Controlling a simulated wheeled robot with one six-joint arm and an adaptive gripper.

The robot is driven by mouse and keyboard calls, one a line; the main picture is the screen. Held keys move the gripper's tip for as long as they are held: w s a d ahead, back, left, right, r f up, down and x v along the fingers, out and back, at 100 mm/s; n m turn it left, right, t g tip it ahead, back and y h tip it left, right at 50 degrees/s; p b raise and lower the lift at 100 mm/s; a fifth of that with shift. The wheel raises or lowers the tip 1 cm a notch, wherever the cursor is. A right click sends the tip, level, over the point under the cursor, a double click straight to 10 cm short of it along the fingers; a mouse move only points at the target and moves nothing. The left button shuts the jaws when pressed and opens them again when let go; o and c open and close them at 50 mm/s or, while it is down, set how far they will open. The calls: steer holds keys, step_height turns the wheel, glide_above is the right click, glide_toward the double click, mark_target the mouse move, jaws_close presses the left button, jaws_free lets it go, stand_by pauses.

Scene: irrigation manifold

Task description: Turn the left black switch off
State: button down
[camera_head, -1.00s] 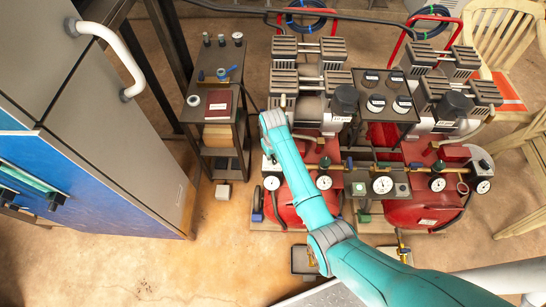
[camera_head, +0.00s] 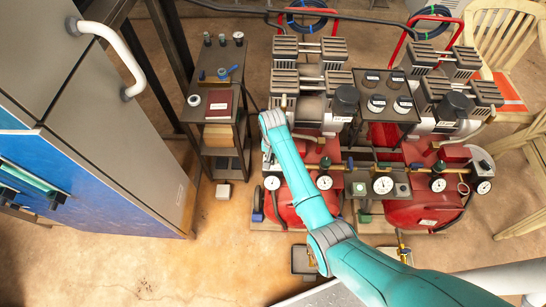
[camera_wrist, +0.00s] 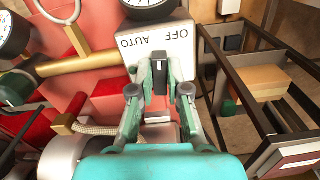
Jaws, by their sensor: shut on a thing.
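In the wrist view, the black switch (camera_wrist: 160,79) sits on a pale box (camera_wrist: 150,45) with the words AUTO and OFF, which read upside down. My gripper (camera_wrist: 160,72) is shut on this switch, one finger on each side. The switch stands roughly upright in the picture, and its exact setting is hard to tell. In the head view, my teal arm reaches to the left red compressor tank (camera_head: 291,202), and the arm hides the switch and my fingertips.
Pressure gauges (camera_head: 382,185) and brass pipes line the front of the tanks. A dark shelf rack (camera_head: 218,140) stands close on the left, with a grey and blue cabinet (camera_head: 90,150) beyond it. A second red tank (camera_head: 415,208) is on the right. Floor at front left is clear.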

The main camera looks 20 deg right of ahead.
mark_target(272, 159)
steer(key=shift+a+m, duration=0.1)
steer(key=shift+m, duration=2.1)
steer(key=c, duration=1.1)
jaws_free()
steer(key=shift+w, duration=0.1)
steer(key=shift+c, duration=0.2)
step_height(272, 159, up, 12)
